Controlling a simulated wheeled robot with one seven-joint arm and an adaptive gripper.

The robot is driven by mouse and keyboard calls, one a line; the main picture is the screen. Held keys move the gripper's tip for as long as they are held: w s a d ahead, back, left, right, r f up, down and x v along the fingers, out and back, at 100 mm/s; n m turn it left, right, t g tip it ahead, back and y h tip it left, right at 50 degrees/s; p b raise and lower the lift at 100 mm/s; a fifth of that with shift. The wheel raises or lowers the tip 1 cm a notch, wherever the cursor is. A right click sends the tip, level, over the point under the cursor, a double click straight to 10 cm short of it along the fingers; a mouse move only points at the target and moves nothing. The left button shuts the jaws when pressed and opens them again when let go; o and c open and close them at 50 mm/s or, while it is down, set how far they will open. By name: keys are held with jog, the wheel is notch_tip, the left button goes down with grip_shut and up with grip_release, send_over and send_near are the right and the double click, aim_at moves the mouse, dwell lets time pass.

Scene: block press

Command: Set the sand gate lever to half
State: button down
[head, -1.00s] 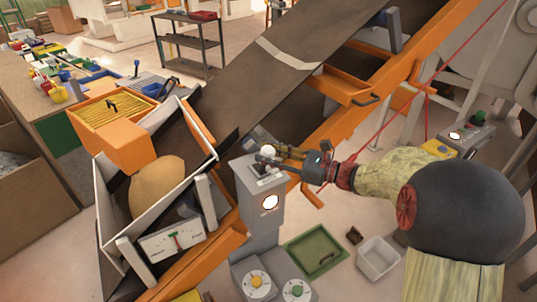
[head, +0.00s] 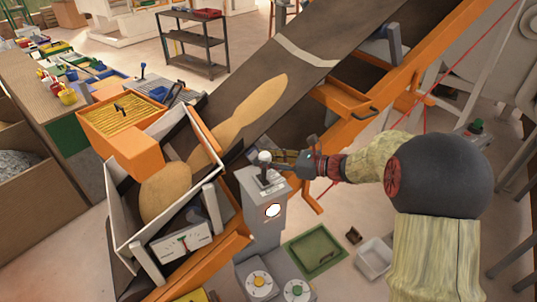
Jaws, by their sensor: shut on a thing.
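The sand gate lever is a short stick with a pale round knob (head: 264,157) on top of a grey pedestal (head: 262,215). The lever's exact setting is hard to read here. Sand (head: 247,112) lies in a strip on the dark sloping belt (head: 325,75) and in a heap (head: 165,192) in the white-walled hopper (head: 112,205).
A dial gauge (head: 182,241) with a green and red mark is on the hopper's front. Two knob boxes, one yellow (head: 259,282) and one green (head: 297,290), stand below the pedestal. A green tray (head: 315,250) and a white bin (head: 375,257) lie on the floor. Orange rails (head: 440,75) flank the belt.

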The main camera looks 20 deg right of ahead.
jog(key=shift+w+a+r+g+h+p, duration=0.1)
jog(key=shift+w+r+g+h+p, duration=0.2)
jog(key=shift+p, duration=0.35)
jog(key=shift+w+a+f+g+p, duration=0.1)
jog(key=shift+w+p, duration=0.3)
jog(key=shift+p, duration=0.2)
jog(key=shift+w+f+m, duration=0.1)
jog(key=shift+w+m, duration=0.05)
jog(key=shift+m, duration=0.15)
jog(key=c, duration=1.4)
grip_release()
jog(key=v, duration=1.2)
jog(key=shift+a, duration=0.1)
